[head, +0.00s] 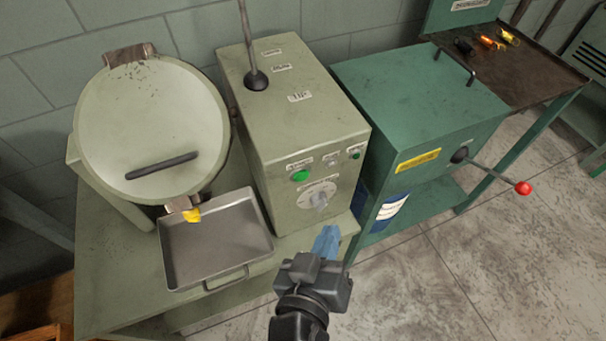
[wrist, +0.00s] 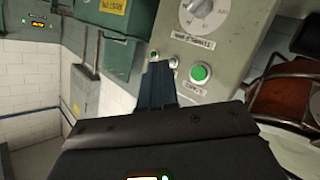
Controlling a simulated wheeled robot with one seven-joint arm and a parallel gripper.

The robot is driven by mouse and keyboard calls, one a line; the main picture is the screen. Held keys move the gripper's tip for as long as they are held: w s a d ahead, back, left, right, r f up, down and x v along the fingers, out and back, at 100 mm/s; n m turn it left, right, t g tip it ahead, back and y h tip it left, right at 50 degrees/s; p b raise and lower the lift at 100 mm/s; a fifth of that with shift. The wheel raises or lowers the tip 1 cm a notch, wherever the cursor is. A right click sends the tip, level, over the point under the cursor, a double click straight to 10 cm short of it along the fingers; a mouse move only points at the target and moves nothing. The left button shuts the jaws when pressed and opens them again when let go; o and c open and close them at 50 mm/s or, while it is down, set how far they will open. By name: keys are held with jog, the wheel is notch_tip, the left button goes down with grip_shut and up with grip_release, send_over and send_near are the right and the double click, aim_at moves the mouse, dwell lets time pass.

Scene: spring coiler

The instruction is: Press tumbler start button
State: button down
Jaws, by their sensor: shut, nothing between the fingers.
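The control box (head: 270,110) is a grey-green cabinet beside the tumbler drum (head: 150,125). On its front are a large green button (head: 300,175), a dial (head: 317,195) and a small green round fitting (head: 356,155). The wrist view also shows the large green button (wrist: 200,73) and the dial (wrist: 205,14). My gripper (head: 328,238) is shut and empty, with its blue fingers in front of and below the panel in the head view. In the wrist view its fingertips (wrist: 158,68) appear left of the green button; whether they touch the panel is unclear.
A metal tray (head: 215,245) sits under the drum with a yellow piece (head: 192,215) above it. A teal machine (head: 420,100) with a red-knobbed lever (head: 522,188) stands to the right. A bench (head: 540,70) holds small parts. Open floor lies at lower right.

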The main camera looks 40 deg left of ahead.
aim_at(301, 176)
jog(key=w+a+b, duration=0.1)
jog(key=w+a, duration=0.2)
jog(key=a, duration=0.4)
jog(key=shift+w+a, duration=0.15)
jog(key=shift+a, duration=0.25)
jog(key=shift+b, duration=0.3)
dwell(1.5)
jog(key=shift+w+a, duration=0.15)
jog(key=shift+a, duration=0.25)
